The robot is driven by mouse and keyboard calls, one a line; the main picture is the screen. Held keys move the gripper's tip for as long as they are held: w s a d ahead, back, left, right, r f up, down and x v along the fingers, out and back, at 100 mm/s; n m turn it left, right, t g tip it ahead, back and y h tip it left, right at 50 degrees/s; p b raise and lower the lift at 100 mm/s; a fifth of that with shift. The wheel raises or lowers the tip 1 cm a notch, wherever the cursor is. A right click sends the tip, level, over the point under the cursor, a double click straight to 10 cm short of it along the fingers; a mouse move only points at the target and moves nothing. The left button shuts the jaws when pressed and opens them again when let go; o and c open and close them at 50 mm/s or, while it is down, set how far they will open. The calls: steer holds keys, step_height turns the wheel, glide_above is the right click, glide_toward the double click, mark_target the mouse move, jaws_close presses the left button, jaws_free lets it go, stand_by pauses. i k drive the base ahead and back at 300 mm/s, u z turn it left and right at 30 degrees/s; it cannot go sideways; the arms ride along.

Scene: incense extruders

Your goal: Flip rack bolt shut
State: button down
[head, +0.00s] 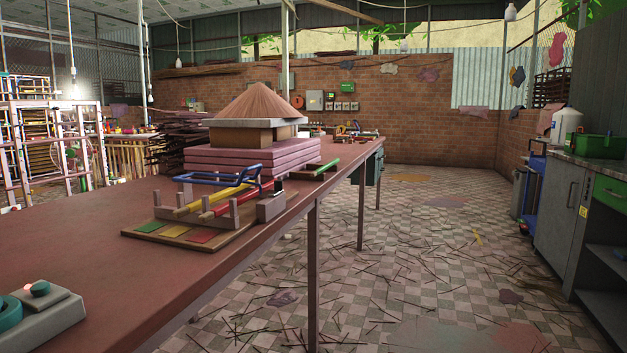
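A small rack stands on a wooden base board (148,229) on the long reddish table (90,222), left of centre in the head view. Yellow, red and green patches mark the board's front. A yellow rod (203,203) and a red rod (226,206) lie across grey notched supports. A blue bar frame (205,179) sits above them and looks raised at its right end. A grey block (271,208) stands at the rack's right end, with a small dark part above it. The bolt is too small to make out, so its position is unclear. My gripper is not in view.
Pink stacked slabs (212,161) with a cone-shaped pile (256,103) above stand behind the rack. A green stick (327,166) lies near the table's right edge. A control box (45,318) is at the near left. The tiled floor on the right is open, littered with thin sticks.

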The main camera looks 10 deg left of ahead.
mark_target(278, 183)
steer(key=u, duration=0.5)
steer(key=i, duration=0.9)
steer(key=u, duration=0.85)
